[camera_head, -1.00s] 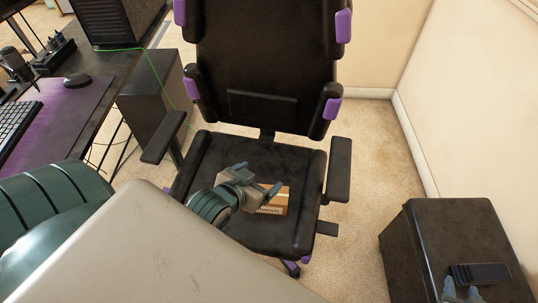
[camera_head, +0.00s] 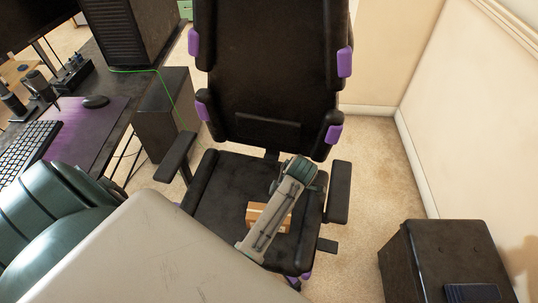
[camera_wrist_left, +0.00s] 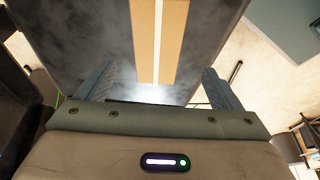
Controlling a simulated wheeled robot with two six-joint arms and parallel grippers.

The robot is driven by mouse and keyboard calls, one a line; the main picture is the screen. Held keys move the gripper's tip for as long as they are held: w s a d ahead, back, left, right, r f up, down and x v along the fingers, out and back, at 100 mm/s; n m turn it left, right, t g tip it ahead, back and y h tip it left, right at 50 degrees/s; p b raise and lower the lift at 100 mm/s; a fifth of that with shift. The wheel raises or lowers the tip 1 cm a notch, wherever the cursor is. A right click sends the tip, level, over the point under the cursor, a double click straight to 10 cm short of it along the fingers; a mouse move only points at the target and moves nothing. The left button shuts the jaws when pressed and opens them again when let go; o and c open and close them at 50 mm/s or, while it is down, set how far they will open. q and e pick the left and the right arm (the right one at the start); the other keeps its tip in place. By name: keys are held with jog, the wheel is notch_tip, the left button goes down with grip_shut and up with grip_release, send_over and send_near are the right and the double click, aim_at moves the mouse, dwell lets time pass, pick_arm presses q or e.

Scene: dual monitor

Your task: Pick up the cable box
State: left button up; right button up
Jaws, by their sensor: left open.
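The cable box, a small tan cardboard box (camera_head: 256,212), lies on the black seat of the office chair (camera_head: 222,195). My left forearm crosses in front of it in the head view and hides part of it. In the left wrist view the box (camera_wrist_left: 147,40) shows as a tan strip with a pale tape line, ahead of and between the fingers. My left gripper (camera_wrist_left: 160,72) is open with nothing held. Its fingertips cannot be made out in the head view. My right gripper is out of view.
Chair armrests (camera_head: 338,192) stand on both sides of the seat, and the backrest (camera_head: 268,75) rises behind it. A desk with a keyboard (camera_head: 28,150) is at the left. A black ottoman (camera_head: 440,250) holding a dark object (camera_head: 472,293) is at the lower right.

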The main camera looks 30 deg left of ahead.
pick_arm(q)
jog(key=shift+w+f, duration=0.1)
jog(key=shift+f, duration=0.15)
jog(key=x, duration=0.9)
jog(key=shift+a+f, duration=0.15)
jog(key=shift+a, duration=0.2)
jog(key=shift+a+f, duration=0.1)
jog(key=shift+f, duration=0.3)
